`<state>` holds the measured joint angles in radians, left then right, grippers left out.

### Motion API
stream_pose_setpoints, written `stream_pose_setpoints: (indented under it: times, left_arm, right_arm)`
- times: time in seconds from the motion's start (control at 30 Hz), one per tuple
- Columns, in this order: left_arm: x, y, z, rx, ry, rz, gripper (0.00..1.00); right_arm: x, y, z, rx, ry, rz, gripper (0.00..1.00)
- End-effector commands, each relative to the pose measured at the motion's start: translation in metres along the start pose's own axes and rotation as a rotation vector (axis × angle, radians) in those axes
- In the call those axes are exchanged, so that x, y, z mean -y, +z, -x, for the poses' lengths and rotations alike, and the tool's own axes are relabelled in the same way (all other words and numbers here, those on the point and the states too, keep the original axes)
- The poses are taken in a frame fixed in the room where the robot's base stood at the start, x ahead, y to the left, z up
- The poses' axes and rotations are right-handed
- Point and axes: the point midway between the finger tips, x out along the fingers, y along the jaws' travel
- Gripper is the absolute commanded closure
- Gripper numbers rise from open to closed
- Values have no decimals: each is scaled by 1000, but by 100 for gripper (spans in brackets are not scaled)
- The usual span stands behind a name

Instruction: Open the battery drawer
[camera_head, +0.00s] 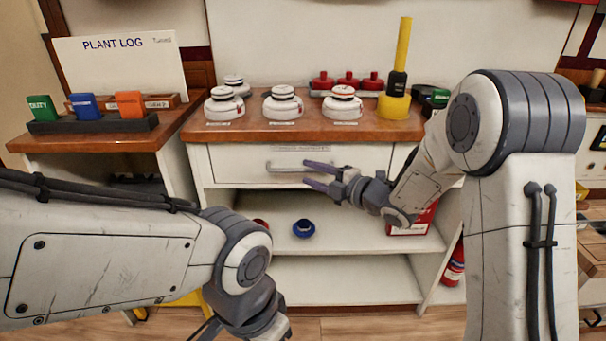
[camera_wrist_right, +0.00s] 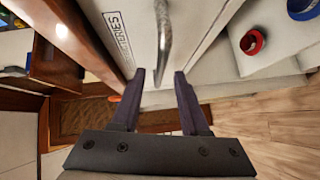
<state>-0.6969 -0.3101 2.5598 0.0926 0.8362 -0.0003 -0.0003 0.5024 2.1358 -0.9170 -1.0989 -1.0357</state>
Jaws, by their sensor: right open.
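The battery drawer (camera_head: 235,165) is a white front under the wooden counter top, and it looks shut. Its metal bar handle (camera_head: 284,167) is at the middle of the front, and the handle also shows in the right wrist view (camera_wrist_right: 164,35). A drawer label (camera_wrist_right: 117,35) shows there, its small text only partly legible. My right gripper (camera_head: 306,174) is open, its purple fingers pointing at the handle's right end. In the right wrist view the fingers (camera_wrist_right: 160,76) stand either side of the handle's line; I cannot tell whether they touch it. My left arm's wrist shows at the bottom, its fingers out of frame.
White detectors (camera_head: 283,105), red items (camera_head: 346,80) and a yellow-black tool (camera_head: 398,75) stand on the counter (camera_head: 250,128). Below the drawer are open shelves with a blue ring (camera_head: 304,229) and a red box (camera_head: 412,222). A side table (camera_head: 90,140) stands left.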

Motion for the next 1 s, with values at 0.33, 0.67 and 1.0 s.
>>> stream_pose_setpoints:
  times: [0.33,0.67,1.0]
  left_arm:
    - [0,0,-5,0,0,0,50]
    - [0,0,-5,0,0,0,50]
    - [0,0,-5,0,0,0,50]
  right_arm:
    - [0,0,-32,1,0,0,55]
    - [0,0,-32,1,-1,-1,90]
    - [0,0,-32,1,-1,-1,100]
